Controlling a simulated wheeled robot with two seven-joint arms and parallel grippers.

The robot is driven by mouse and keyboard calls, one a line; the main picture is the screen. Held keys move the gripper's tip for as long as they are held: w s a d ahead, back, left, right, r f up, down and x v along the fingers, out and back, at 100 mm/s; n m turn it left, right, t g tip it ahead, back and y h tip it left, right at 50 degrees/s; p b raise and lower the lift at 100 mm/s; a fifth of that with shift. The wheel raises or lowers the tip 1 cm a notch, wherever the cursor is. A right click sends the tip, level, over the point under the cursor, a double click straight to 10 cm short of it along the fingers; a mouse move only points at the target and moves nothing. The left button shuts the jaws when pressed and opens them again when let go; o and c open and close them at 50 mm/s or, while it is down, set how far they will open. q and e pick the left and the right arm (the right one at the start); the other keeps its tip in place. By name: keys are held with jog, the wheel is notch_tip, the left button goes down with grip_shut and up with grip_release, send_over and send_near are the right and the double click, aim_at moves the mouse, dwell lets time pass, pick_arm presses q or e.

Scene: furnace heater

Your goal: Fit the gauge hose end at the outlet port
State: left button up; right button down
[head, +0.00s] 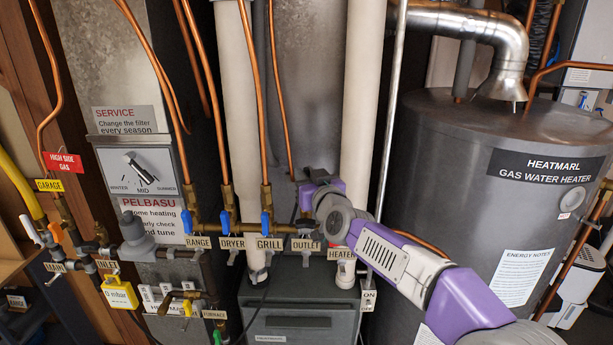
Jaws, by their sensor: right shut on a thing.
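The outlet port is at the OUTLET tag (305,244) on the brass manifold; its fitting is mostly hidden behind my right wrist. My right gripper (304,204) is at the manifold just above that tag, seen from behind, with its fingertips largely hidden. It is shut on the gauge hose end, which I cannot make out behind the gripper. A thin dark hose (265,294) hangs below the manifold and curves down to the left. A yellow gauge (119,294) reading 0 mbar hangs at the lower left, under the INLET tag. My left gripper is out of view.
Blue-handled valves for range, dryer and grill (266,222) line the manifold left of my gripper. Copper pipes rise above them. A pale vertical pipe (357,110) and a thin metal pipe stand close behind my arm. The grey water heater (440,170) fills the right.

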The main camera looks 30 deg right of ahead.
jog(key=shift+f+b, duration=0.6)
jog(key=shift+f, duration=0.15)
jog(key=c, duration=1)
grip_release()
jog(key=s+a, duration=0.1)
jog(key=s, duration=0.6)
jog(key=shift+s+p, duration=0.2)
jog(key=shift+p, duration=0.2)
jog(key=shift+a, duration=0.1)
